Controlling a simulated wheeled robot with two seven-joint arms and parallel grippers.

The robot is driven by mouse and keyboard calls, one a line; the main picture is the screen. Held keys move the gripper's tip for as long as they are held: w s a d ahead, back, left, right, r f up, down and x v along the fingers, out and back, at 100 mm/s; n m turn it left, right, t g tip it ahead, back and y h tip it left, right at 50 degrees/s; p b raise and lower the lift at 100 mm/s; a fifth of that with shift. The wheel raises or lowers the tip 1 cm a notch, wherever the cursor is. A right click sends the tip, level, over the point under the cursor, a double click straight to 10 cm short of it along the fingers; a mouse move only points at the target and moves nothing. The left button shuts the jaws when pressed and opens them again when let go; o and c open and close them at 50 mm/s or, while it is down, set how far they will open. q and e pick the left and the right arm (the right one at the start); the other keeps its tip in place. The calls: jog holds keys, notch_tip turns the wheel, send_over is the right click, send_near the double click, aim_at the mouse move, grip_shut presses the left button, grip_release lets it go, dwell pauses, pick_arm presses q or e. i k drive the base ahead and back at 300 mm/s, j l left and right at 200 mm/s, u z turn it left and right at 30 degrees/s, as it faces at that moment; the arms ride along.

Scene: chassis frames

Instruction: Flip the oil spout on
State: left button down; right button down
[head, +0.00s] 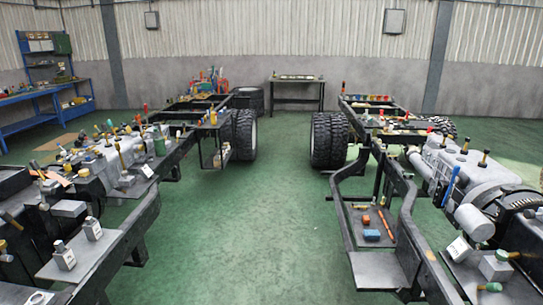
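I cannot tell which item is the oil spout. Several small cans and brass-and-dark fittings stand on the two chassis frames, too small to make out. A grey can with a green top (496,266) stands at the lower right, with a dark thin part sticking out to its right. A grey bottle-like can (65,256) and a similar one (93,228) stand on the left chassis's flat plate. Neither of my grippers is in view.
The left chassis (140,215) and right chassis (405,215) flank a clear green floor aisle (270,210). Black tyres (330,140) stand on the right frame's inner side. A blue workbench (35,100) is back left; a dark table (297,82) stands at the far wall.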

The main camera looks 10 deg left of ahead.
aim_at(155, 131)
jog(key=i+u, duration=0.15)
jog(key=i, duration=0.6)
jog(key=i+u, duration=0.15)
jog(key=i, duration=0.6)
jog(key=i+l+u, duration=0.1)
jog(key=i, duration=0.65)
jog(key=i+j+u, duration=0.15)
jog(key=i+u, duration=0.35)
jog(key=i+l+u, duration=0.1)
jog(key=i+u, duration=0.4)
jog(key=i, duration=0.25)
jog(key=i+l+u, duration=0.35)
jog(key=i+u, duration=0.4)
jog(key=i, duration=0.25)
jog(key=i+u, duration=0.3)
jog(key=i, duration=0.25)
